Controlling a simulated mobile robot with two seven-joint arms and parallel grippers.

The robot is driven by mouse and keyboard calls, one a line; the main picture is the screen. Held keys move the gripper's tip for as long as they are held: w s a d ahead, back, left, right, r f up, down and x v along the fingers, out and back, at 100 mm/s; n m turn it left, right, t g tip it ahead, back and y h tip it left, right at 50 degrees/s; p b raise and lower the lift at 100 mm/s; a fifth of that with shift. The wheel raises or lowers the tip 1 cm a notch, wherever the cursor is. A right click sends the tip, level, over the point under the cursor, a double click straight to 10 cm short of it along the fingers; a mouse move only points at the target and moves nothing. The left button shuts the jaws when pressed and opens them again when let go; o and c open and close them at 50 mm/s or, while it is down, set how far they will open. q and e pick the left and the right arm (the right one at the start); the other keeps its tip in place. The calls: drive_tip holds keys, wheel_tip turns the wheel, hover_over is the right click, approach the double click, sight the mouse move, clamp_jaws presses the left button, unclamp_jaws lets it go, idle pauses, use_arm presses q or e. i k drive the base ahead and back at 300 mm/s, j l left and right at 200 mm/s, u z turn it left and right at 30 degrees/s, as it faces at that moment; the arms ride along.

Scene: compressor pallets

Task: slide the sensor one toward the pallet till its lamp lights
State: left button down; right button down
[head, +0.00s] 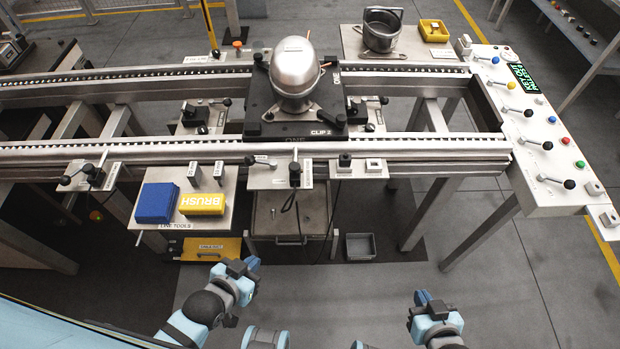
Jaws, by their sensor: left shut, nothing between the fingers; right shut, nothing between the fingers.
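The pallet (262,108) is a dark plate on the rails, labelled ONE at its front edge, with a rounded metal compressor (296,70) on it. Below its front edge, a metal bracket (265,180) on the front rail carries a black-handled lever and a small upright dark sensor (295,174) with a black cable hanging down. This appears to be sensor one; I see no lit lamp on it. My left gripper (246,267) is shut and empty, low in front of the conveyor. My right gripper (422,298) is shut and empty, further right, apart from everything.
A lever panel (545,130) closes the right end. Floor before my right gripper is mostly clear.

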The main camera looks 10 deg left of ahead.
sight(294, 168)
drive_tip(key=l+u, duration=0.3)
drive_tip(key=l, duration=0.7)
drive_tip(key=l+u, duration=0.3)
drive_tip(key=l, duration=0.7)
drive_tip(key=k, duration=0.05)
